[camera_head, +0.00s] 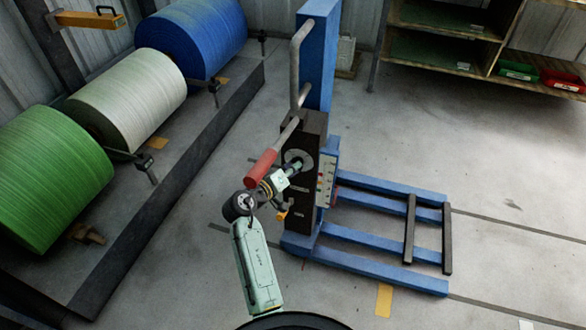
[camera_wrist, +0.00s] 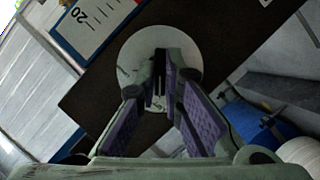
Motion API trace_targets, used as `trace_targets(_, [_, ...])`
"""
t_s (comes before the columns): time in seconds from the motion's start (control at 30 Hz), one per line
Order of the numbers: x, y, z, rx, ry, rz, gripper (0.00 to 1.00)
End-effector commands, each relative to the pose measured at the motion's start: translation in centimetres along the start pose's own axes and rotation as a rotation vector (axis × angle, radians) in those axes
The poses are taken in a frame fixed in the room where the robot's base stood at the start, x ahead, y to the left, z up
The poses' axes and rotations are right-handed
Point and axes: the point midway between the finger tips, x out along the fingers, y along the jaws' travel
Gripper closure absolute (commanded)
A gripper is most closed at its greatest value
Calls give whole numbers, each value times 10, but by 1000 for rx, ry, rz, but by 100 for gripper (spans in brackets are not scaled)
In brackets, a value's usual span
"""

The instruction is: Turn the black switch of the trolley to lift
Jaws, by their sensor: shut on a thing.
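The blue trolley (camera_head: 316,60) stands upright in the middle of the head view, with a dark control panel (camera_head: 300,205) on its mast. A pale round dial plate (camera_head: 293,156) sits on the panel; in the wrist view this dial plate (camera_wrist: 130,60) fills the middle. The black switch (camera_wrist: 161,85) is at the dial's centre, mostly hidden between the fingers. My gripper (camera_head: 297,165) reaches the dial from the front. In the wrist view my gripper (camera_wrist: 160,75) is shut on the black switch. The switch's exact setting and the dial's markings cannot be read.
A red-gripped lever (camera_head: 261,168) sticks out just above my wrist. A white scale (camera_head: 326,180) is on the trolley's side, and blue forks (camera_head: 380,262) extend right. Green, white (camera_head: 130,98) and blue rolls lie on a rack at left. Shelves (camera_head: 480,45) stand at back right. Floor right is clear.

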Motion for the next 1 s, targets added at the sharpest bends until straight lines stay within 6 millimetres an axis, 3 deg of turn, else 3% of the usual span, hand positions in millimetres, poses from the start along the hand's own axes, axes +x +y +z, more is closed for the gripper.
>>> trace_targets(0.4, [2, 3, -2, -6, 3, 7, 100])
trace_targets(0.43, [2, 3, -2, -6, 3, 7, 91])
trace_targets(0.7, [2, 3, -1, -5, 2, 6, 73])
trace_targets(1.0, [1, 1, 0, -6, 1, 4, 72])
